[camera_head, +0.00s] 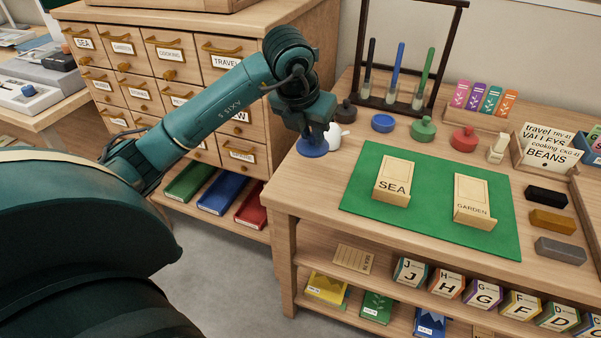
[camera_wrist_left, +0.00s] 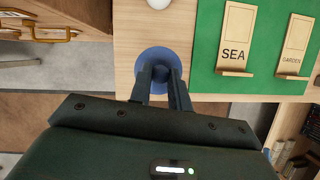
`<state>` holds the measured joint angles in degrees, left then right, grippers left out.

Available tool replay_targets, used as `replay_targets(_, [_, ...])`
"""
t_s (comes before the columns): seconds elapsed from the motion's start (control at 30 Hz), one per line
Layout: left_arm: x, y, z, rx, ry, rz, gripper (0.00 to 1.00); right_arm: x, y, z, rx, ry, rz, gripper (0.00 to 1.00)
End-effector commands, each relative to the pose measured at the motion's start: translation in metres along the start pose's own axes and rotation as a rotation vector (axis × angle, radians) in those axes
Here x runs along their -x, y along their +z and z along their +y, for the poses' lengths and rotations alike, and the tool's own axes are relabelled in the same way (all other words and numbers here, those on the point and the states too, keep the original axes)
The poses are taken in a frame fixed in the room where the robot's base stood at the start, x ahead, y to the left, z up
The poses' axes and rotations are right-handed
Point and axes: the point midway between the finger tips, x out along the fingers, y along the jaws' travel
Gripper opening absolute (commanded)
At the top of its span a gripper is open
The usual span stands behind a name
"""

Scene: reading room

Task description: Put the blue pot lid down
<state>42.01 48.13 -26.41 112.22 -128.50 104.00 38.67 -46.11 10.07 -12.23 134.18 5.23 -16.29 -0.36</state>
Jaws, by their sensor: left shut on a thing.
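The blue pot lid (camera_head: 311,148) is in my left gripper (camera_head: 316,130), at the left end of the wooden table. In the left wrist view, the lid (camera_wrist_left: 146,57) shows as a blue disc around the two fingertips (camera_wrist_left: 163,77), which are closed on its middle. Wood of the table top shows around it. I cannot tell whether the lid touches the table. A low blue pot (camera_head: 382,123) stands farther back, between a dark pot and a green pot, with no knob visible on top. My right gripper is not in view.
A white rounded thing (camera_head: 334,134) stands close beside the lid. A green mat (camera_head: 432,205) carries the SEA (camera_head: 393,180) and GARDEN (camera_head: 473,202) holders. A drawer cabinet (camera_head: 185,60) stands to the left. Bare wood (camera_head: 315,185) lies between the lid and the mat.

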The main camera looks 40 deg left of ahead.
Motion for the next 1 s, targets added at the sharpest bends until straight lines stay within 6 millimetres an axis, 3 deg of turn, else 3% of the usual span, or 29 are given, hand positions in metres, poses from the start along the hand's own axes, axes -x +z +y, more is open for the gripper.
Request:
replay_targets(0.2, [-0.040,-0.018,0.000,-0.001,0.000,0.005,0.00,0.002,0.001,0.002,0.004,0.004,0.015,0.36])
replay_targets(0.63, [-0.082,-0.035,0.000,0.000,0.000,0.004,0.00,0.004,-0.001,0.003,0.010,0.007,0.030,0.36])
replay_targets(1.0, [-0.088,-0.037,0.000,-0.001,0.001,0.000,0.00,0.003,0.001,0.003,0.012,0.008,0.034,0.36])
